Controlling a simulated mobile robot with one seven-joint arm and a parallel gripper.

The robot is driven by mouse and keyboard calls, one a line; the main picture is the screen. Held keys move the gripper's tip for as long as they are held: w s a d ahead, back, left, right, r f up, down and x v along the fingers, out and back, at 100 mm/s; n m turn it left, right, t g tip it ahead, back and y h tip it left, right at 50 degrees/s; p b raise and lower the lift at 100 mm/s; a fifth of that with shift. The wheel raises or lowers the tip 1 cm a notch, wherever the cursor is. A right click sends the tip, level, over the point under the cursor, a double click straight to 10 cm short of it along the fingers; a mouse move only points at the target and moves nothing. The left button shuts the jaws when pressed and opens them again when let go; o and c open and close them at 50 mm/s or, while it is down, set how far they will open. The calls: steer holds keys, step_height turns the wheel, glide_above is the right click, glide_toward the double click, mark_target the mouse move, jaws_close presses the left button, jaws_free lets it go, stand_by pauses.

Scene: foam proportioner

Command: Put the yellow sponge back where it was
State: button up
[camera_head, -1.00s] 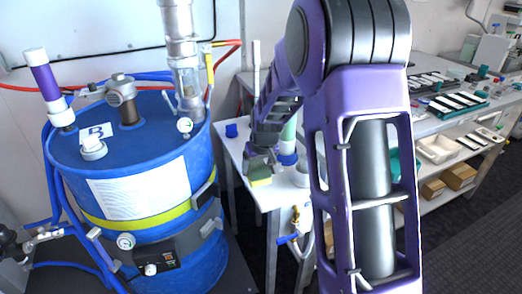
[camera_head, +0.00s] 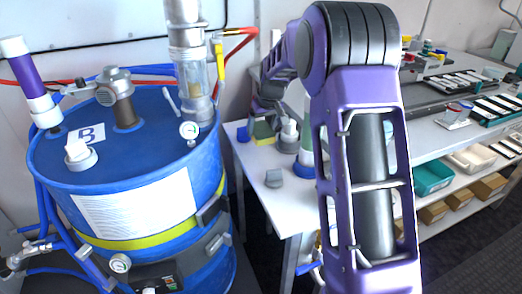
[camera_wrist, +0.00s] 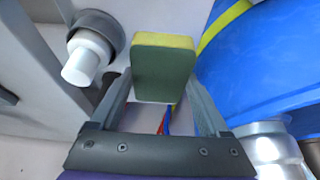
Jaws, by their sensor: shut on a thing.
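The yellow sponge (camera_head: 263,133), with a dark green side, is near the back of the small white table (camera_head: 248,178) in the head view. My gripper (camera_head: 265,112) is partly hidden behind my arm there. In the wrist view the sponge (camera_wrist: 163,72) sits between the two fingers of my gripper (camera_wrist: 162,100), which is shut on it, with its green face toward the camera and a yellow edge at the top. I cannot tell whether the sponge touches the table.
A grey holder with a white top (camera_head: 288,137) stands right beside the sponge, also close in the wrist view (camera_wrist: 92,45). A large blue drum (camera_head: 130,175) stands left.

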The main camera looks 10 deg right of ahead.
mark_target(265, 134)
step_height(265, 134, down, 8)
steer(key=shift+r+b, duration=0.25)
steer(key=shift+b, duration=0.2)
steer(key=shift+f, duration=0.1)
steer(key=shift+f, duration=0.15)
steer(key=o, duration=1.3)
steer(key=shift+s+r, duration=0.1)
steer(key=shift+r, duration=0.55)
steer(key=p+v, duration=0.1)
steer(key=v, duration=1)
steer(key=shift+d+r, duration=0.1)
